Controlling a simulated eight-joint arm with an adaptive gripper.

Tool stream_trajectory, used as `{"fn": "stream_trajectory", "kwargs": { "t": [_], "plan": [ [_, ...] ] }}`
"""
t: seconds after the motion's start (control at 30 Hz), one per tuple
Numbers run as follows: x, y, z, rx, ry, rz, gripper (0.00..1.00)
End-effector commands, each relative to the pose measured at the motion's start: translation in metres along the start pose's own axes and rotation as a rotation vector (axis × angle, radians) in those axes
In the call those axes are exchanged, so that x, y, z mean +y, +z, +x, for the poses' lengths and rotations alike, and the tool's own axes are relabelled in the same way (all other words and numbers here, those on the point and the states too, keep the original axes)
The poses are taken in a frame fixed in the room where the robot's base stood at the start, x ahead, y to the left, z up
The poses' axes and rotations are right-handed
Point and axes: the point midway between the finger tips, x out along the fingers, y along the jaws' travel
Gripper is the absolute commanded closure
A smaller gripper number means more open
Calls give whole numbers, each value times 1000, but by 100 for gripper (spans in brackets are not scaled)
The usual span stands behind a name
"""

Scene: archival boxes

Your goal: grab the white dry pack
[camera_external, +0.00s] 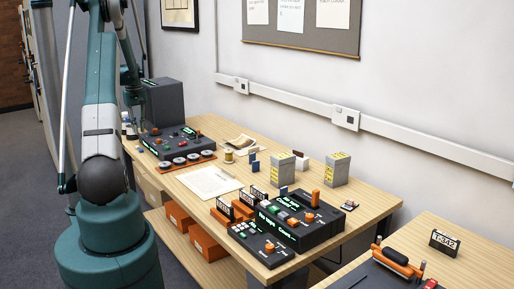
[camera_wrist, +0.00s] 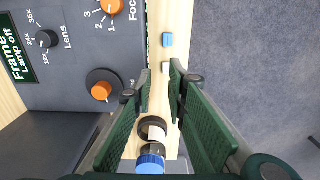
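A small white block (camera_wrist: 166,68), which may be the white dry pack, sits on a narrow strip of wooden tabletop in the wrist view. My gripper (camera_wrist: 160,76) is open, its two green fingers spread with the white block showing between their tips. I cannot tell the height gap, and nothing appears held. Further back between the fingers are a dark round thing with a pale part (camera_wrist: 152,130) and a blue-capped thing (camera_wrist: 150,162). In the external view my gripper is at the far left end of the table, and the white block is not clearly visible there.
A blue block (camera_wrist: 167,40) lies just beyond the white one. A dark device with orange knobs (camera_wrist: 80,60) stands close on the left, and the table edge drops to grey carpet (camera_wrist: 250,60) on the right. A tall dark box (camera_external: 164,103) stands near my arm.

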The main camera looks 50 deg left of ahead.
Motion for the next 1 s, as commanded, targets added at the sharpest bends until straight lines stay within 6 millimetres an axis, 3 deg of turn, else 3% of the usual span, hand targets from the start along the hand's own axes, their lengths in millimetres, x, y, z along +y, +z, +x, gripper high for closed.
{"fn": "stream_trajectory", "kwargs": {
  "t": [0.2,0.57,1.0],
  "plan": [
    [-16,-14,11,-11,-5,-30,84],
    [-17,-14,12,-11,-5,-31,84],
    [-16,-14,38,-11,-5,-30,84]
  ]
}}
